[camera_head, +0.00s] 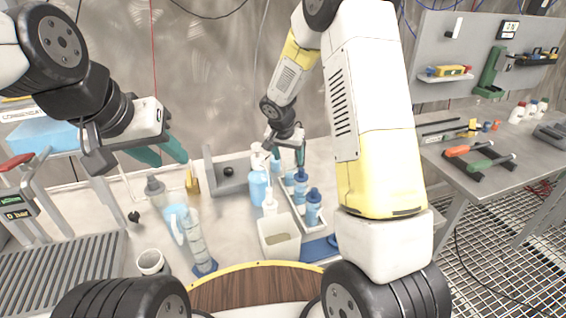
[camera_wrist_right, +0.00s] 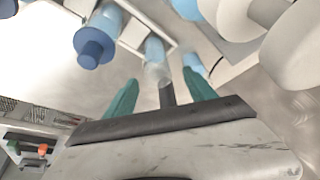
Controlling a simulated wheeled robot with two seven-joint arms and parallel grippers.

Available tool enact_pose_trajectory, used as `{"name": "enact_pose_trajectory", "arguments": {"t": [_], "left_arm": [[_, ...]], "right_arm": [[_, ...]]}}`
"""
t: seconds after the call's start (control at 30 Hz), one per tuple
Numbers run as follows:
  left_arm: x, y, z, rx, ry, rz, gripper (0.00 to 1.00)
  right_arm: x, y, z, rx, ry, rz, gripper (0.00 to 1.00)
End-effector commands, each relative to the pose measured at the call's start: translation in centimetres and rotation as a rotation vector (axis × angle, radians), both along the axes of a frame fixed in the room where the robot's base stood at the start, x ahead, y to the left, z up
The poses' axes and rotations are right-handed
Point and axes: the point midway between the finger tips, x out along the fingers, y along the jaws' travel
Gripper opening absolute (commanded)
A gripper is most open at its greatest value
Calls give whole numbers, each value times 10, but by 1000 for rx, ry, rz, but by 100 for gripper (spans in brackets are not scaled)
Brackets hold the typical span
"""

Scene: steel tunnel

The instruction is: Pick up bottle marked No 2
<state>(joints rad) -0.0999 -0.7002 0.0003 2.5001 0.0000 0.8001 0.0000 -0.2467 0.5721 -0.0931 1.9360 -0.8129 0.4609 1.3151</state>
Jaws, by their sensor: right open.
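Two blue-capped bottles, the nearer (camera_head: 314,207) and the farther (camera_head: 300,184), stand in a white tray (camera_head: 292,207) in the head view. No number is readable on any bottle, so I cannot tell which is No 2. My right gripper (camera_head: 288,158) is open above the far end of the tray. In the right wrist view its teal fingers (camera_wrist_right: 161,92) stand apart, with a clear-topped bottle (camera_wrist_right: 157,72) seen between and beyond them. Contact is not visible. A blue-capped bottle (camera_wrist_right: 95,45) is left of the fingers. My left gripper (camera_head: 172,156) is open and empty, above the bench.
A light-blue pump bottle (camera_head: 258,186) and a white square container (camera_head: 279,238) stand left of the tray. A measuring cylinder (camera_head: 196,240) and a white cup (camera_head: 151,262) are front left. A tool bench (camera_head: 520,165) is at right.

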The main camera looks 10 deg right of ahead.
Motion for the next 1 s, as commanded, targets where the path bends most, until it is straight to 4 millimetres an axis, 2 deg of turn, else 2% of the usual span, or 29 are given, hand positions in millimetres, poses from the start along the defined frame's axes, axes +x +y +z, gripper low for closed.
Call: {"name": "enact_pose_trajectory", "arguments": {"t": [0.1, 0.2, 0.5, 0.57, 0.83, 1.0], "left_arm": [[0, 0, 0, 0, 0, 0, 36], [0, 0, 0, 0, 0, 0, 36], [0, 0, 0, 0, 0, 0, 36], [0, 0, 0, 0, 0, 0, 36], [0, 0, 0, 0, 0, 0, 36], [0, 0, 0, 0, 0, 0, 36]], "right_arm": [[4, -6, -19, -1, 3, 0, 64], [9, -8, -29, -1, 2, -1, 64], [11, -9, -34, 0, 0, -1, 64], [11, -9, -34, 0, 0, -1, 54], [11, -9, -34, 0, 0, 0, 1], [11, -9, -33, 0, 0, 0, 0]]}}
